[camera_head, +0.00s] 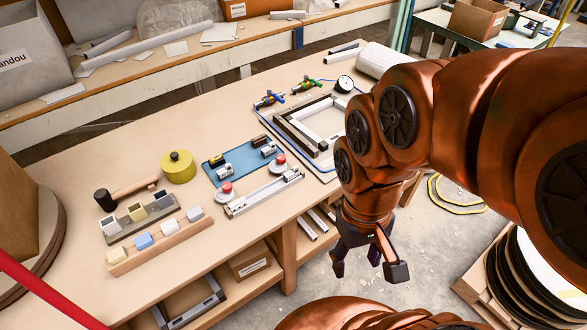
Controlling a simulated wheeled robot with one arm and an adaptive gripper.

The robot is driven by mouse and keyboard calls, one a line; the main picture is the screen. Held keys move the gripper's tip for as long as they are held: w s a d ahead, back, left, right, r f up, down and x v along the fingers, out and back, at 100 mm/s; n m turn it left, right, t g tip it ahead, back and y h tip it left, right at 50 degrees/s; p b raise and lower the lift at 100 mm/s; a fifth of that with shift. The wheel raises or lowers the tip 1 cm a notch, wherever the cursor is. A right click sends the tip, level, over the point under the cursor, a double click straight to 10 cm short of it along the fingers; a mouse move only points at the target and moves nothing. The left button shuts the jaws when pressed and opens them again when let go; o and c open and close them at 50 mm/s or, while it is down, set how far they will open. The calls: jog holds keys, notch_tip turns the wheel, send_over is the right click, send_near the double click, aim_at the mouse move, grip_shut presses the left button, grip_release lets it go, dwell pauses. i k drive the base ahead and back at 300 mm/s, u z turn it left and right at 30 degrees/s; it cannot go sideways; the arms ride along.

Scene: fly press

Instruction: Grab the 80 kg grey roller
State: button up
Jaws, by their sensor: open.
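I see no label reading 80 kg. Small grey and dark rollers lie on a blue mat (229,172) on the workbench, among them a grey one (268,151) at its right and another (222,172) at its left. A larger pale cylinder (382,58) lies at the bench's far end, partly hidden by my arm. I cannot tell which is the grey roller named. My gripper (368,264) is open and empty, pointing down beside the bench's front edge, over the floor, apart from all of these.
Red-topped buttons (279,160) and a metal rail (262,193) sit near the mat. A grey frame (318,122) lies to its right. The bench's front left is clear.

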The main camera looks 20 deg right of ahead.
aim_at(291, 175)
jog(key=u, duration=3.35)
jog(key=k, duration=1.3)
jog(key=z, duration=1.35)
